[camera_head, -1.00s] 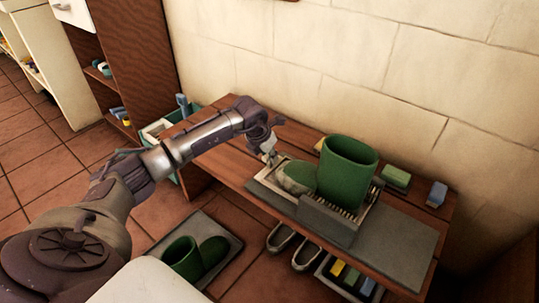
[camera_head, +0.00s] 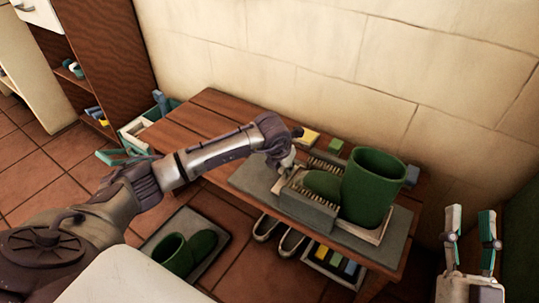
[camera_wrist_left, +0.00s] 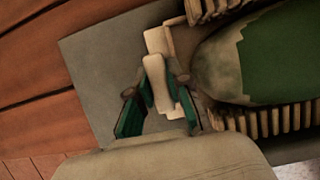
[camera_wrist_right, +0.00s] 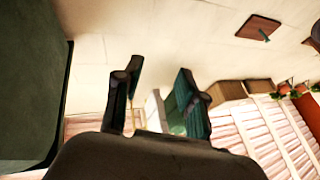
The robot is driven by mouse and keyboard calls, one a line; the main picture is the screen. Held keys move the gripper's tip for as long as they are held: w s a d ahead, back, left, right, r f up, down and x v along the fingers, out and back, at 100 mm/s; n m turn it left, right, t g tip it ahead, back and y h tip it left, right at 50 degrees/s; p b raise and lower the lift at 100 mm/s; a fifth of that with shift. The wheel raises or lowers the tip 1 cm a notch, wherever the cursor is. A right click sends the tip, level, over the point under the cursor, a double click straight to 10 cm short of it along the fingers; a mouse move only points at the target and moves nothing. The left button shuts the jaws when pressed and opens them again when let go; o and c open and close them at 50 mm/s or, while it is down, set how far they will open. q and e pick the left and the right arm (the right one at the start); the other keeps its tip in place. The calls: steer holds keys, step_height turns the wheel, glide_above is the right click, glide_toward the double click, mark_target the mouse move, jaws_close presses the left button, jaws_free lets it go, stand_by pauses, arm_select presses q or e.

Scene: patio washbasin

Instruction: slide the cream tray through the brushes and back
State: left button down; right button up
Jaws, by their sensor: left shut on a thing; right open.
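The cream tray (camera_head: 366,234) lies on a grey slab (camera_head: 250,178) on the wooden bench. A green boot (camera_head: 372,188) stands on it, toe to the left. The toe is between the front brush (camera_head: 308,205) and back brush (camera_head: 326,164); the shaft is to their right. My left gripper (camera_head: 284,160) is at the tray's left end. In the left wrist view it is shut on a cream tab (camera_wrist_left: 158,85), beside the boot's brownish toe (camera_wrist_left: 216,66) and the bristles. My right gripper (camera_head: 473,224) is open and empty, right of the bench and apart from the tray.
A yellow sponge (camera_head: 308,137), a green block (camera_head: 335,145) and a blue item (camera_head: 411,176) lie along the bench's back. Below are another pair of green boots (camera_head: 174,257), shoes (camera_head: 265,228) and a crate of coloured items (camera_head: 335,262). The wall stands close behind.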

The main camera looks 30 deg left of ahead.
mark_target(296, 171)
arm_select(q)
steer(key=shift+s+d, duration=0.2)
steer(key=shift+d, duration=1.55)
arm_select(e)
steer(key=shift+w+f+g+h, duration=0.2)
steer(key=shift+f+g, duration=0.1)
steer(key=shift+f, duration=0.25)
steer(key=shift+w+f+g+h, duration=0.2)
steer(key=shift+f+g, duration=0.1)
steer(key=shift+f, duration=0.2)
arm_select(q)
steer(key=c, duration=1.1)
jaws_free()
steer(key=shift+d, duration=0.15)
arm_select(e)
steer(key=shift+d, duration=0.1)
arm_select(q)
steer(key=shift+r, duration=0.3)
steer(key=v, duration=1.1)
steer(key=shift+s+r, duration=0.1)
steer(key=shift+r, duration=0.05)
steer(key=shift+o, duration=0.4)
